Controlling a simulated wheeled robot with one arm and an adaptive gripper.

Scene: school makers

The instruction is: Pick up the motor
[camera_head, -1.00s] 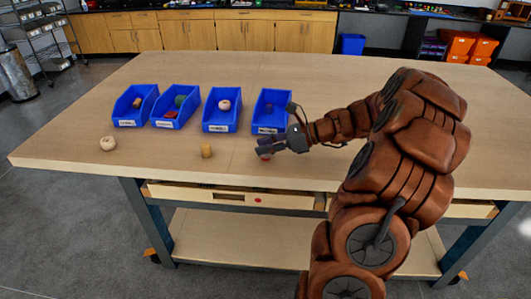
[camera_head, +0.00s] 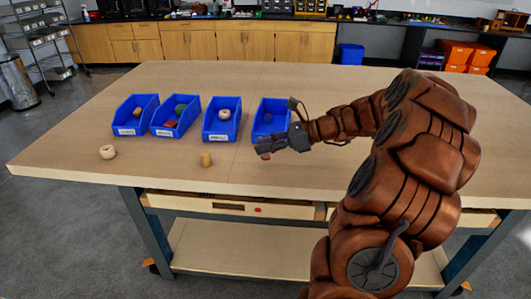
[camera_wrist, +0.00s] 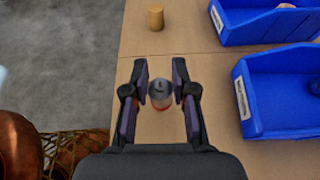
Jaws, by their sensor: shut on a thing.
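The motor (camera_wrist: 159,92), a small silver cylinder with an orange-red lower part, sits between the two fingers of my gripper (camera_wrist: 162,84) in the wrist view. My gripper is shut on it. In the head view my gripper (camera_head: 264,148) is in front of the rightmost blue bin, low over the front part of the table. A small red part of the motor (camera_head: 265,157) shows beneath the fingers; the rest is hidden by them.
Several blue bins (camera_head: 222,134) stand in a row behind my gripper, some holding small parts. A tan cylinder (camera_head: 206,159) and a cream ring (camera_head: 107,152) lie on the wooden table (camera_head: 330,180) to the left. The table's front edge is close.

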